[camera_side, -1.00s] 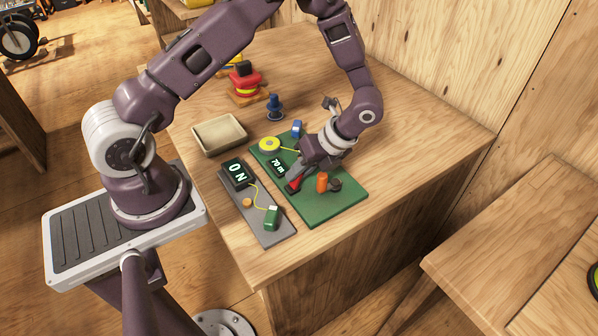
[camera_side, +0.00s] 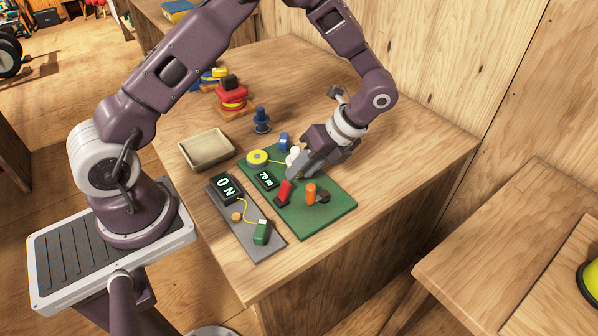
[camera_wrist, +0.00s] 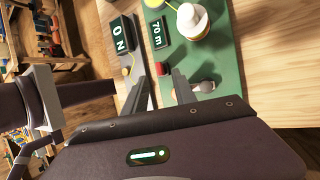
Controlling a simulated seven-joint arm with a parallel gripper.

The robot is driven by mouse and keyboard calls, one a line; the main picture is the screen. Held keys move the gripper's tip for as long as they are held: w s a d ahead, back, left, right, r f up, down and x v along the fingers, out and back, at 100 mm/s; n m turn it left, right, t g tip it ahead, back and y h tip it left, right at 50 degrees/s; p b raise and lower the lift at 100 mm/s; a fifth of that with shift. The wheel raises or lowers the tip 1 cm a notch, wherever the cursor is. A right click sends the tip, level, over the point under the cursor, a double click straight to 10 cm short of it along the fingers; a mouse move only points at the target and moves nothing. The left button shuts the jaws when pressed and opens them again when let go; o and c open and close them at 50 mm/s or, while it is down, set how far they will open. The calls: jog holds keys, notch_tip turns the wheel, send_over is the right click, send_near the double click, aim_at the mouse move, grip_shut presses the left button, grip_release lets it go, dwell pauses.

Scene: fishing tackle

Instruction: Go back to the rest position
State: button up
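My gripper (camera_side: 297,172) is above the green board (camera_side: 335,208) and points down and left. In the wrist view its two fingers (camera_wrist: 160,85) stand apart with nothing held between them. A red lever (camera_side: 285,190) rises from the board just below the fingertips, apart from them. An orange cylinder (camera_side: 310,193) with a dark knob (camera_side: 323,196) stands to its right. A display reading 70 m (camera_side: 265,180) and a yellow spool (camera_side: 257,158) are on the board's left side. A white rounded part (camera_side: 294,157) is partly hidden behind my gripper.
A grey board (camera_side: 262,253) to the left carries a display reading 0 N (camera_side: 225,187) and a green block (camera_side: 261,232) on a yellow cord. An empty beige tray (camera_side: 207,162), blue spool-like piece (camera_side: 261,121) and red reel (camera_side: 232,95) stand behind. The table's right side is clear.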

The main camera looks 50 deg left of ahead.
jog(key=s+r+n+t+h, duration=0.1)
jog(key=s+r+n+t, duration=0.15)
jog(key=r+n, duration=0.45)
jog(key=s+r+n+t+h, duration=0.15)
jog(key=s+r, duration=0.25)
jog(key=r, duration=0.7)
jog(key=s+d+r+n+t+h, duration=0.2)
jog(key=s+r+n+t, duration=0.3)
jog(key=s+n, duration=0.5)
jog(key=shift+s+d+t, duration=0.2)
jog(key=shift+s+t, duration=0.3)
jog(key=shift+s, duration=0.2)
jog(key=shift+n, duration=0.25)
